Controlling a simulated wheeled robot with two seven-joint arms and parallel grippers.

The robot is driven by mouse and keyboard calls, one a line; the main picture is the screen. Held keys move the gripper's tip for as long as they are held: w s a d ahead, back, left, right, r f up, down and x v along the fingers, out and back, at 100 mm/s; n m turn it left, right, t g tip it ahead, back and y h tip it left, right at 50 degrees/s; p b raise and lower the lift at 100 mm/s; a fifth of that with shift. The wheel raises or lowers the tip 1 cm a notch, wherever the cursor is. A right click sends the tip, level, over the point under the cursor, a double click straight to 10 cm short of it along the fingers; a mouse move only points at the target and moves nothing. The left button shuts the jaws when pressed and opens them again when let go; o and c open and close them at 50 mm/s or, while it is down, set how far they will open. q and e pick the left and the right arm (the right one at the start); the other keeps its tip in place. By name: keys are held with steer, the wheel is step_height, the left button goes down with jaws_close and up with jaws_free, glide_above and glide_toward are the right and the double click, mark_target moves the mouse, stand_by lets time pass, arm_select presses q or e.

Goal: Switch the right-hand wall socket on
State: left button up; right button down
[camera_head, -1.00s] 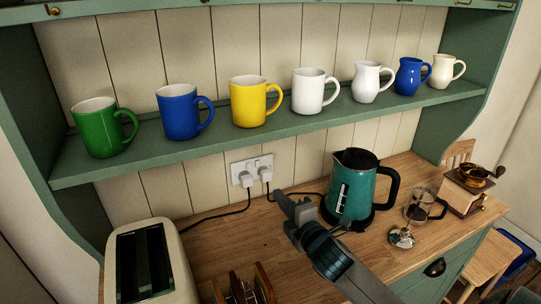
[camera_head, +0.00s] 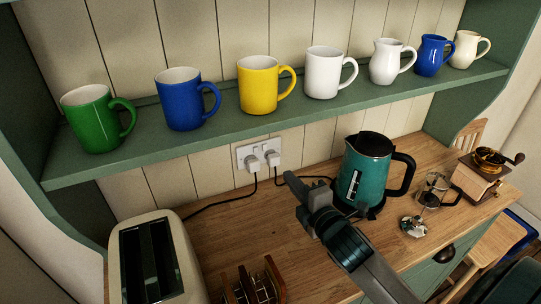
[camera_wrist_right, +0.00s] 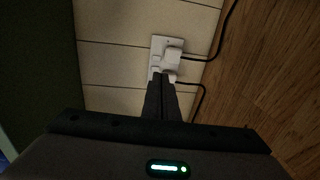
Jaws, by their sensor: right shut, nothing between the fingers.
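The white double wall socket (camera_head: 259,151) is on the cream boarded wall under the shelf, with a plug in each half. The right-hand plug (camera_head: 272,158) has a black lead running towards the kettle. The small switches are too small to read as on or off. My right gripper (camera_head: 291,180) is shut and empty, below and right of the socket in the head view. Contact cannot be told. My left gripper is out of view.
A green kettle (camera_head: 361,171) stands close right of my right gripper. A cream toaster (camera_head: 150,262) and a wooden rack (camera_head: 262,286) are at front left. The green shelf (camera_head: 215,131) with several mugs and jugs overhangs the socket.

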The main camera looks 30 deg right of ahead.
steer(key=p, duration=0.4)
glide_toward(266, 150)
steer(key=w, duration=0.4)
steer(key=shift+w+f, duration=0.2)
steer(key=shift+w, duration=0.2)
steer(key=shift+w+f+p, duration=0.25)
steer(key=shift+w+p, duration=0.1)
steer(key=shift+w, duration=0.45)
